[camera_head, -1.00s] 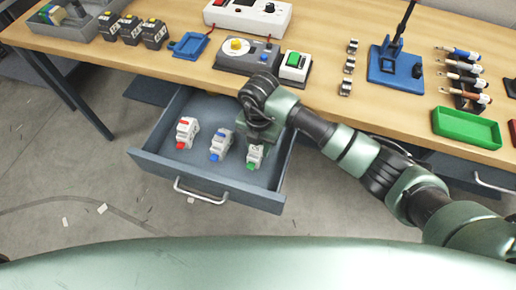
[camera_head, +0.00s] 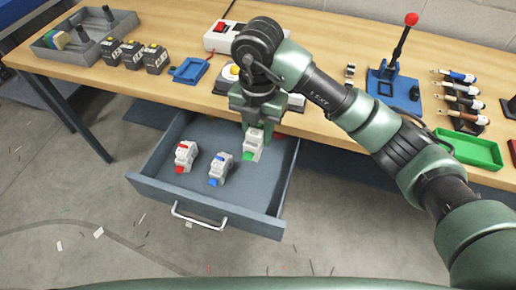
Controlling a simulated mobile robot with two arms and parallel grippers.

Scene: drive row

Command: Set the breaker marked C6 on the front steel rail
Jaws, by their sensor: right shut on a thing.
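My right gripper (camera_head: 255,126) is shut on a white breaker with a green part (camera_head: 252,150). It holds this breaker upright above the right side of the open drawer (camera_head: 250,209). The marking on the breaker is too small to read. A white breaker with a red part (camera_head: 186,154) and a white breaker with a blue part (camera_head: 220,168) sit in the drawer to its left. I cannot make out the front steel rail in this view. My left gripper is not in view.
The wooden bench (camera_head: 205,92) lies behind the drawer. Several dark blocks (camera_head: 132,54), a blue holder (camera_head: 189,70), a white box with a red switch (camera_head: 219,38), a blue lever stand (camera_head: 392,88) and a green tray (camera_head: 468,150) stand on it. My right arm hides the bench middle.

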